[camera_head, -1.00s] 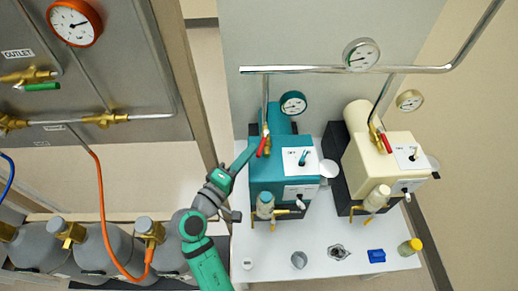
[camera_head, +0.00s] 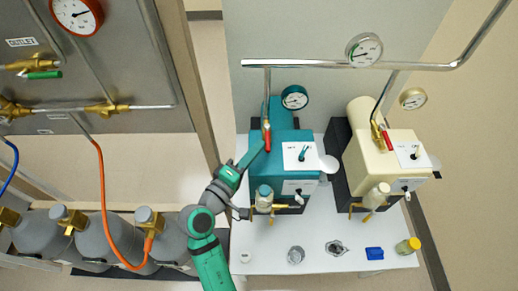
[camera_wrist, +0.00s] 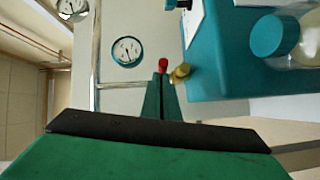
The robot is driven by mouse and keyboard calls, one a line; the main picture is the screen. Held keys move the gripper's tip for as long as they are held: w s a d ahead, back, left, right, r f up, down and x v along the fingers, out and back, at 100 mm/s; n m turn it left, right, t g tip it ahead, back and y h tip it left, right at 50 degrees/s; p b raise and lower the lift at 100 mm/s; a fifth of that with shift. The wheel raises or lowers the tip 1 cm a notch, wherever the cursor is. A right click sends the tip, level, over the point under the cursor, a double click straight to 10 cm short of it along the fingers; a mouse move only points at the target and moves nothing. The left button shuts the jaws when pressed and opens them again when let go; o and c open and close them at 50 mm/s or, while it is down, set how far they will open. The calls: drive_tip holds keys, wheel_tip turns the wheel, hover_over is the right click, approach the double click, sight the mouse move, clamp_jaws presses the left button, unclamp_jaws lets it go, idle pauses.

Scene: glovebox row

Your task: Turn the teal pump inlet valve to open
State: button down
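The teal pump (camera_head: 262,178) stands on the white table, with a vertical pipe and a brass valve at its back left. The valve's red lever handle (camera_head: 267,137) points down the picture, roughly in line with the pipe. My gripper (camera_head: 262,147) reaches in from the lower left and touches the lever's free end. In the wrist view, the two fingers of my gripper (camera_wrist: 161,78) are close together, with the red lever tip (camera_wrist: 162,65) between their tips. The brass part (camera_wrist: 180,73) is just right of them. The teal pump body (camera_wrist: 225,75) is to the right.
A cream pump (camera_head: 395,155) with its own red lever (camera_head: 388,140) stands to the right. A teal-rimmed gauge (camera_head: 294,97) is close behind my gripper. A steel pipe (camera_head: 310,64) crosses above. Small items, including a blue block (camera_head: 374,254), lie at the table's front.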

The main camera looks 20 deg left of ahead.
drive_tip(key=shift+w+d+h, duration=0.1)
drive_tip(key=shift+d+h, duration=0.2)
drive_tip(key=shift+d, duration=0.45)
drive_tip(key=shift+a, duration=0.35)
drive_tip(key=r+v, duration=0.1)
drive_tip(key=v, duration=1.1)
drive_tip(key=shift+d, duration=0.1)
